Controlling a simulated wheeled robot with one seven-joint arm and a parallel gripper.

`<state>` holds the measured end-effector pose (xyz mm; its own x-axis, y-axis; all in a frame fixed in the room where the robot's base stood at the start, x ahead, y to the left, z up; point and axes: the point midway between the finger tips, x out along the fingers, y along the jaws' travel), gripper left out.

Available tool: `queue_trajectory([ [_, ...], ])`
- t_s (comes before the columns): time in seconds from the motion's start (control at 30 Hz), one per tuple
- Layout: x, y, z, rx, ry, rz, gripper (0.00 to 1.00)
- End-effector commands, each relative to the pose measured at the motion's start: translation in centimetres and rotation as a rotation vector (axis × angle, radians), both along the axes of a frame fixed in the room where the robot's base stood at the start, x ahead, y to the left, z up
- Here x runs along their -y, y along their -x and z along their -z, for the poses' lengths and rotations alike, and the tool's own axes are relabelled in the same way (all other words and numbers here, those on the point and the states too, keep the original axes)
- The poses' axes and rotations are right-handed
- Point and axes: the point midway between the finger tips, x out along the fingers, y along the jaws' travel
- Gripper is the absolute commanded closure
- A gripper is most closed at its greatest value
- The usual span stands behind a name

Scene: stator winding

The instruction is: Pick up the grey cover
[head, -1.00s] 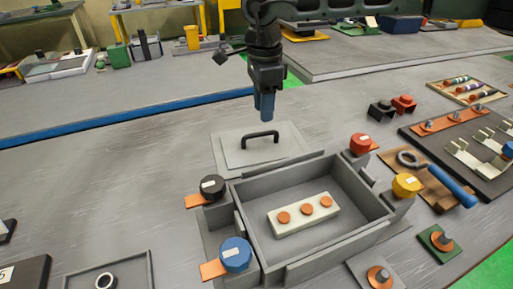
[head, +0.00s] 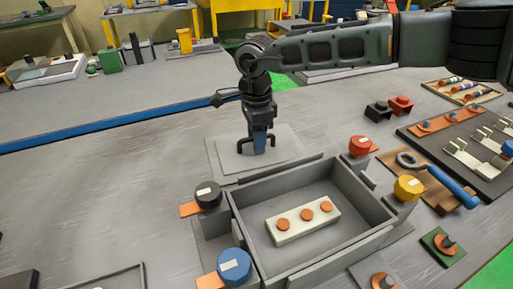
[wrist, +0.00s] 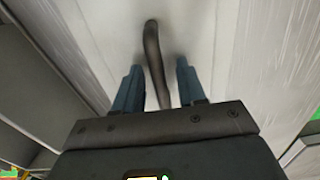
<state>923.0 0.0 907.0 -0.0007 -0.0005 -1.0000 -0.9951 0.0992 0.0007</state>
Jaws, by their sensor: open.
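The grey cover (head: 226,157) is a flat plate with a dark arched handle (head: 272,143), lying behind the open grey box (head: 244,215). My gripper (head: 259,148) points down over the cover, with its blue fingers at the handle. In the wrist view my gripper (wrist: 157,80) is open, with one blue finger on each side of the handle (wrist: 153,55). A gap shows between the handle and each finger. The cover's pale surface (wrist: 210,40) fills the middle of the wrist view.
The box holds a cream block (head: 290,231) with orange discs. Black (head: 208,194), blue (head: 234,266), red (head: 359,146) and yellow (head: 408,187) knobs stand around its corners. A wrench with a blue handle (head: 453,187) lies at right. The table left of the cover is clear.

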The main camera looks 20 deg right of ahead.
Motion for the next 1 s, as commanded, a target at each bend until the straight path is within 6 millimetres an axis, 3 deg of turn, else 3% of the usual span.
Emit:
queue_trajectory([
  [0.2, -0.01, -0.01, 0.15, 0.001, 0.000, 0.000, 0.60],
  [0.63, -0.01, -0.01, 0.11, 0.001, 0.000, 0.000, 1.00],
  [1.0, 0.00, -0.02, 0.10, 0.001, 0.000, 0.000, 1.00],
])
